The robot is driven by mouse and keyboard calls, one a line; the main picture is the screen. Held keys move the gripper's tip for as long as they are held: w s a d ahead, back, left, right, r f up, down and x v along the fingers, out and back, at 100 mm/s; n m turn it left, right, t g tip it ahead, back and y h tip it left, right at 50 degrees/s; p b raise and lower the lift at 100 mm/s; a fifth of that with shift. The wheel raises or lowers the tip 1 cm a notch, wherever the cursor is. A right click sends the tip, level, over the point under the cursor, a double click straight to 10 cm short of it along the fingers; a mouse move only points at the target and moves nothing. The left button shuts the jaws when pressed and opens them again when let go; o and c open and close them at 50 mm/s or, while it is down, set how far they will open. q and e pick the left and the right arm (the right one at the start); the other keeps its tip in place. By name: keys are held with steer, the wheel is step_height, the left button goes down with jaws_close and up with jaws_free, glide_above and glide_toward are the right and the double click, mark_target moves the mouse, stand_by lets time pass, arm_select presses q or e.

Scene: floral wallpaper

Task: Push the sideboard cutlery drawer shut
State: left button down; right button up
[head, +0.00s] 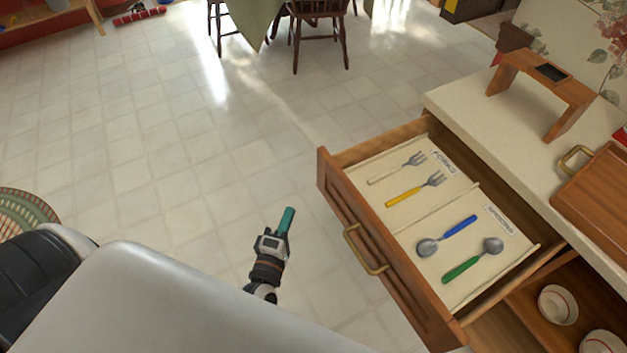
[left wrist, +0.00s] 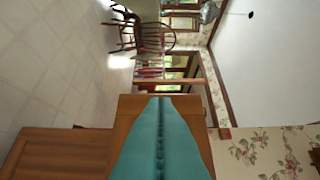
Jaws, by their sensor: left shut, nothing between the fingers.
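The cutlery drawer (head: 352,234) stands pulled out of the sideboard (head: 505,128) in the head view, with a wooden front and a brass handle (head: 365,250). Inside, a fork section holds a white and a yellow fork (head: 416,189), and a spoon section holds a blue and a green spoon (head: 472,260). My left gripper (head: 287,219), with teal fingers, is shut and empty, left of the drawer front and apart from it in the head view. The shut fingers also fill the lower middle of the left wrist view (left wrist: 160,142). My right gripper is not in view.
A wooden stand (head: 542,87) and a wooden board with a handle (head: 597,200) sit on the sideboard top. Bowls (head: 558,304) stand on an open shelf below. Chairs (head: 318,28) are at the back. The tiled floor left of the drawer is clear.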

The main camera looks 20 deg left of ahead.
arm_select(q)
steer(key=w+d+p, duration=0.1)
steer(key=w, duration=1)
steer(key=shift+w, duration=0.35)
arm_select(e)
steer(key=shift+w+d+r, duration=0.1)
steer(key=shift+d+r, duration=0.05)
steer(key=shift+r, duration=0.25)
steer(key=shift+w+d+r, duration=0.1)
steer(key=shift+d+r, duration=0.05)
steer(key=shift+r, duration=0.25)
